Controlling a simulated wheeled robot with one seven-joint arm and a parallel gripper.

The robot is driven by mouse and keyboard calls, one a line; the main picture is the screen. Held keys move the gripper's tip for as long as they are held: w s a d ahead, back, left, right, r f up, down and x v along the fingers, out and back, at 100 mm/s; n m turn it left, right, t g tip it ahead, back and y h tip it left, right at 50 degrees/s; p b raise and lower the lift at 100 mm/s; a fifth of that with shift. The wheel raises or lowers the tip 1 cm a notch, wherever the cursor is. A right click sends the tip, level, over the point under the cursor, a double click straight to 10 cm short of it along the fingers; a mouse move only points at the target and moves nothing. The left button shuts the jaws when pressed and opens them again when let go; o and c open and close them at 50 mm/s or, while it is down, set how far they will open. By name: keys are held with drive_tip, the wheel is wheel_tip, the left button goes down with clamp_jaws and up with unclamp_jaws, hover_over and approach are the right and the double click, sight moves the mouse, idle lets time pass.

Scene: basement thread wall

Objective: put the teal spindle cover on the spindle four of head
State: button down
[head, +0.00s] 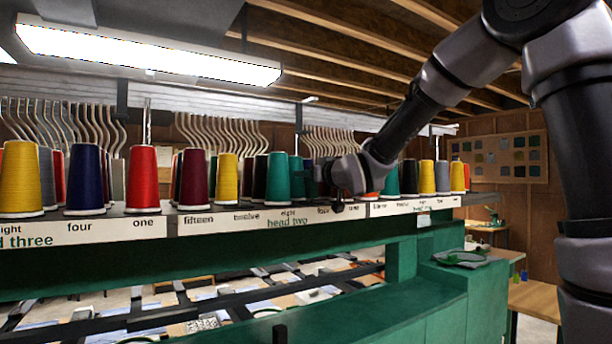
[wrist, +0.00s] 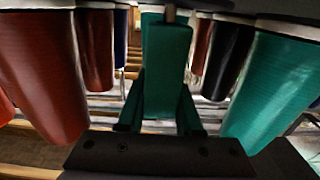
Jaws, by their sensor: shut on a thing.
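The teal spindle cover (wrist: 166,70) is between my gripper's fingers (wrist: 160,118) in the wrist view, a narrow upright teal piece. A thin metal pin shows at its top edge in that view; I cannot tell how far the cover is around it. In the head view my gripper (head: 318,178) is at the thread shelf, just right of a large teal cone (head: 278,178), above the label strip (head: 322,211) right of "eight", over "head two". The cover is mostly hidden there. A navy cone (head: 85,180) stands above "four" of head three.
Cones crowd both sides of my gripper: a dark red one (wrist: 40,75) and a teal one (wrist: 275,90) in the wrist view. A yellow cone (head: 227,177) and a red cone (head: 143,178) stand further left. A green machine beam (head: 230,255) runs below the shelf.

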drive_tip(key=shift+f, duration=0.15)
drive_tip(key=shift+f, duration=0.1)
drive_tip(key=c, duration=0.5)
unclamp_jaws()
drive_tip(key=v, duration=1.1)
drive_tip(key=s+d+f+m+g+h, duration=0.1)
drive_tip(key=s+d+f+m+h, duration=0.2)
drive_tip(key=d, duration=0.5)
drive_tip(key=s+d+f+m+g+h, duration=0.1)
drive_tip(key=d+m+h, duration=0.25)
drive_tip(key=d, duration=0.35)
drive_tip(key=s+d+f+m+g, duration=0.2)
drive_tip(key=s+d+f+g, duration=0.1)
drive_tip(key=s, duration=0.5)
drive_tip(key=s+d+f+m+g+h, duration=0.1)
drive_tip(key=s+d+f+m+g, duration=0.1)
drive_tip(key=s, duration=0.6)
drive_tip(key=d+f+g, duration=0.1)
drive_tip(key=d, duration=0.1)
drive_tip(key=shift+s+d, duration=0.15)
drive_tip(key=shift+d, duration=0.15)
